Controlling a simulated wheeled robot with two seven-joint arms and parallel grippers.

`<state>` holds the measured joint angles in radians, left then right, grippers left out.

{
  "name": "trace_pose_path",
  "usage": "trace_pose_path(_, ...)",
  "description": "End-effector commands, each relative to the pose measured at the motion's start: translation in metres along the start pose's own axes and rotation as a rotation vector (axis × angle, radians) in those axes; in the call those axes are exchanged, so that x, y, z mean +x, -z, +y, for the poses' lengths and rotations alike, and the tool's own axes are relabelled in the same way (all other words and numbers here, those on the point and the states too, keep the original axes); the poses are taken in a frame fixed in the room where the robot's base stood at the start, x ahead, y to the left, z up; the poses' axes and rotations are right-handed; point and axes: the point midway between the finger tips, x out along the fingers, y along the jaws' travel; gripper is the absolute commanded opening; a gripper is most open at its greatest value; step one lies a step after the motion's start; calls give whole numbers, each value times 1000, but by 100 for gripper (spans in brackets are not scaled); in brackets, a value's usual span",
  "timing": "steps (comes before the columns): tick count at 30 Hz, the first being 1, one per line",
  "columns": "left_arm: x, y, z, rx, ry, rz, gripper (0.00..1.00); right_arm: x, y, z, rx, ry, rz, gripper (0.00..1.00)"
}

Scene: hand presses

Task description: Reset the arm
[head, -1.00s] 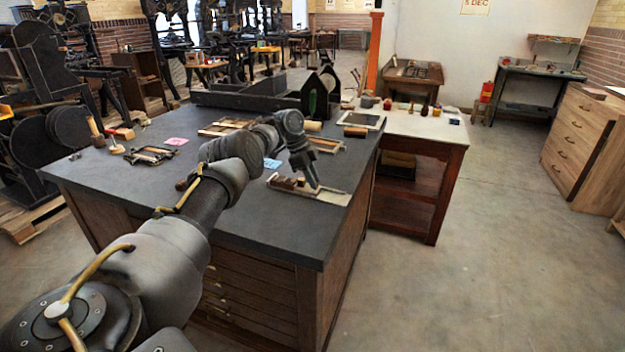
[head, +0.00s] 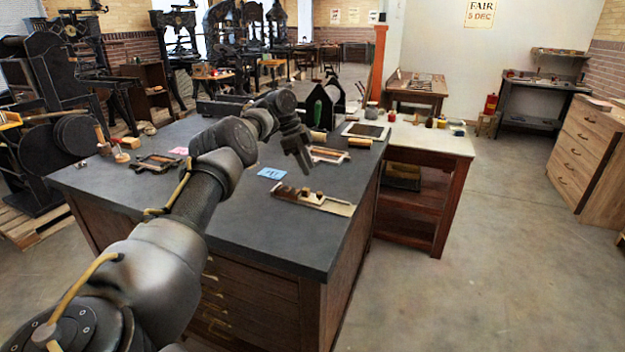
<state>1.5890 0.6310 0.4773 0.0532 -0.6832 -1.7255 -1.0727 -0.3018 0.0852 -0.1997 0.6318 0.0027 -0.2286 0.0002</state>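My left arm comes in from the lower left, reaching over the dark-topped cabinet table (head: 240,245). My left gripper (head: 305,168) points down above the table, apart from the things on it. I see nothing held in it, but its fingers are too small and dark to tell whether they are open or shut. Below and right of it lies a narrow composing tray (head: 338,207) with pale and brown pieces (head: 300,195) in it, near the table's right edge. My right gripper is not in view.
A blue card (head: 271,173) and a wooden-framed tray (head: 328,155) lie near the gripper. A white-topped side table (head: 440,140) with small jars adjoins on the right. Black hand presses stand at the back left. The front of the dark tabletop and the floor at right are clear.

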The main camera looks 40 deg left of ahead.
Motion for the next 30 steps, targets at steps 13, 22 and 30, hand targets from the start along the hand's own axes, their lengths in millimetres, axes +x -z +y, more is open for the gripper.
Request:
trace_pose_path(13, -20, 0, 0, 0, -1, 0, 29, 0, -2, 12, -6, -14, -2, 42)
trace_pose_path(22, -20, 0, 0, 0, -1, 0, 29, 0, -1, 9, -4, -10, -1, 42)
trace_pose_path(30, -62, 18, -1, 1, 0, 1, 29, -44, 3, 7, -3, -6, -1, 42)
